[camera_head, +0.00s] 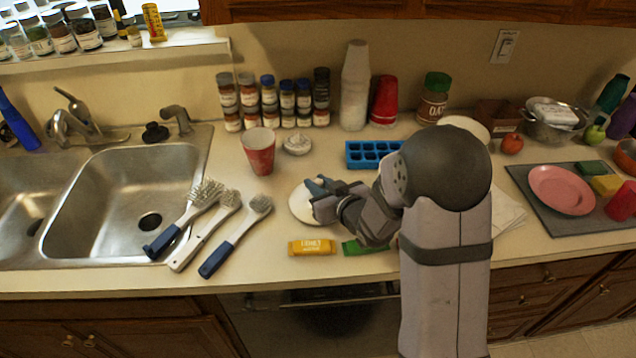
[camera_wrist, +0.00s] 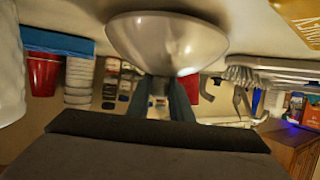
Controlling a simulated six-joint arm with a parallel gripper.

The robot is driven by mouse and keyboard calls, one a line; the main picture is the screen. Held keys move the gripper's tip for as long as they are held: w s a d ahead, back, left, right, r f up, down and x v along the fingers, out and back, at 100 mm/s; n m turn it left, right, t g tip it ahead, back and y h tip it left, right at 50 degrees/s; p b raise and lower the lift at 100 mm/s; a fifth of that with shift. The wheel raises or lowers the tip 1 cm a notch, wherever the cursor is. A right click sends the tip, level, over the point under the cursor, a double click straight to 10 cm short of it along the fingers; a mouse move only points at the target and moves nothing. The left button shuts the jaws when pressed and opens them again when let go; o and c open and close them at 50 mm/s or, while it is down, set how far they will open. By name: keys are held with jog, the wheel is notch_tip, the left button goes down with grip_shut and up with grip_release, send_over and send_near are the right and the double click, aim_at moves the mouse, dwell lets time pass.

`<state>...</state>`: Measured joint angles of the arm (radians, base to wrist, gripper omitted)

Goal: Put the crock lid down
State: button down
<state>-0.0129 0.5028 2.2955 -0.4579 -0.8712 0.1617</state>
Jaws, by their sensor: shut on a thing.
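The crock lid (camera_head: 299,206) is a pale, shallow dome, low over the counter left of my arm in the head view. The wrist view shows its smooth domed face (camera_wrist: 165,38) at the top centre. My gripper (camera_head: 318,187) is shut on the lid, with its two blue-grey fingers (camera_wrist: 161,95) closed on the small knob at the lid's middle. The fingers partly cover the lid in the head view. I cannot tell whether the lid's rim touches the counter.
A yellow packet (camera_head: 311,247) and a green packet (camera_head: 362,246) lie in front of the lid. Brushes (camera_head: 235,236) lie to the left, beside the sink (camera_head: 122,205). A red cup (camera_head: 259,150) and blue ice tray (camera_head: 372,153) stand behind. Clear counter separates the lid from the brushes.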

jog(key=c, duration=1.6)
grip_release()
jog(key=shift+f, duration=0.1)
